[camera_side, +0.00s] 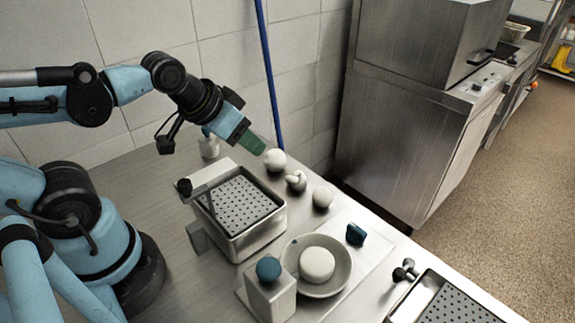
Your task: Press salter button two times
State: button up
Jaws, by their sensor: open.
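A cream box (270,298) with a round blue button (268,268) on top stands at the front of the table. It looks like the salter. A grey bowl (342,270) with a white round item (317,264) in it sits right beside the box. My gripper (258,146), with green fingers, is open and raised at the back of the table, above and behind the box, well apart from the button. I see nothing between the fingers, though they show only from the side.
A metal fryer with a perforated basket (238,203) stands between my gripper and the box. A second perforated basket (455,305) is at the front right.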

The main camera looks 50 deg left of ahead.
grip_shut()
dwell(1.2)
